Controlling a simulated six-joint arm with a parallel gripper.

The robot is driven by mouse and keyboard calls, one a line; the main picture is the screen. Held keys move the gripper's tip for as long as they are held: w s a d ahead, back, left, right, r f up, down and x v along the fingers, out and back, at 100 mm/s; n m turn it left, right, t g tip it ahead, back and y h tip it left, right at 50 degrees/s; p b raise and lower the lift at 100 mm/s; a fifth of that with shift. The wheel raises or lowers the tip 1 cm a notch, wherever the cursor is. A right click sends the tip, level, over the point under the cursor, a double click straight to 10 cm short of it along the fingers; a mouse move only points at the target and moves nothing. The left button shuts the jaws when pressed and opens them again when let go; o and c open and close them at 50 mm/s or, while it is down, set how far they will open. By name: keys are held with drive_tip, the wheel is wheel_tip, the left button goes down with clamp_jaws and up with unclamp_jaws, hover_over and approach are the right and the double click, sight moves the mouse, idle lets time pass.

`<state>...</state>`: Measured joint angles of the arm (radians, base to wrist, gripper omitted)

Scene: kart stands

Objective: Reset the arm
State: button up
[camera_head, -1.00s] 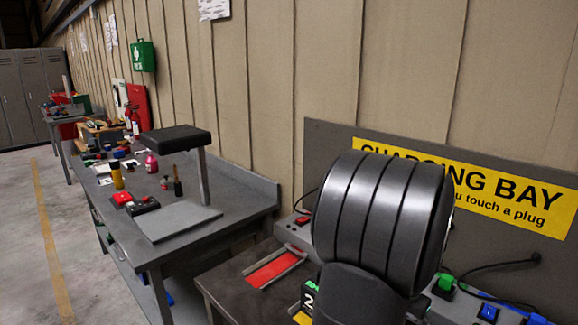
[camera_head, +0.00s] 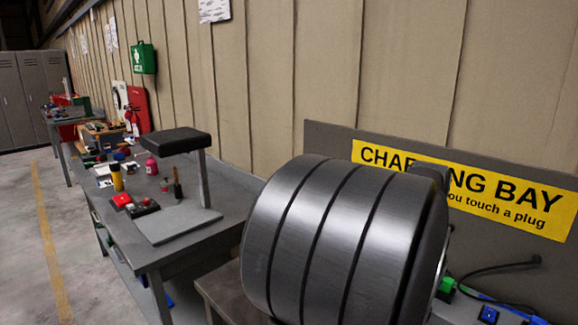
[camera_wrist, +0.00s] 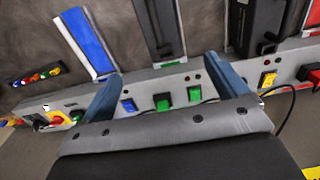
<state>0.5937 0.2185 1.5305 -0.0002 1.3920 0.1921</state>
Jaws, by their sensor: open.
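My gripper (camera_wrist: 162,69) shows in the wrist view with its two blue-grey fingers wide apart and nothing between them. It is above the charging bench, over a grey strip (camera_wrist: 145,88) with blue, green, yellow and red plugs or switches. I cannot tell whether the fingers touch the strip. In the head view, a large dark ribbed part of my arm fills the lower middle and right. It hides most of the charging bench, and the gripper cannot be seen there.
Beyond the strip are a blue-floored slot (camera_wrist: 87,40) and a black pack (camera_wrist: 260,28). A black cable (camera_wrist: 287,120) curves at the right. A grey workbench (camera_head: 225,188) with a lamp-like stand (camera_head: 175,141) is at left. A yellow CHARGING BAY sign (camera_head: 510,205) is behind my arm.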

wheel_tip(320, 180, down, 17)
drive_tip(key=shift+w+d+f, duration=0.1)
drive_tip(key=shift+w+d, duration=0.05)
drive_tip(key=w+d, duration=0.1)
drive_tip(key=w+d+r, duration=0.1)
drive_tip(key=w+d, duration=0.1)
wheel_tip(320, 180, up, 16)
idle(0.5)
drive_tip(key=shift+a, duration=0.1)
drive_tip(key=shift+o, duration=1)
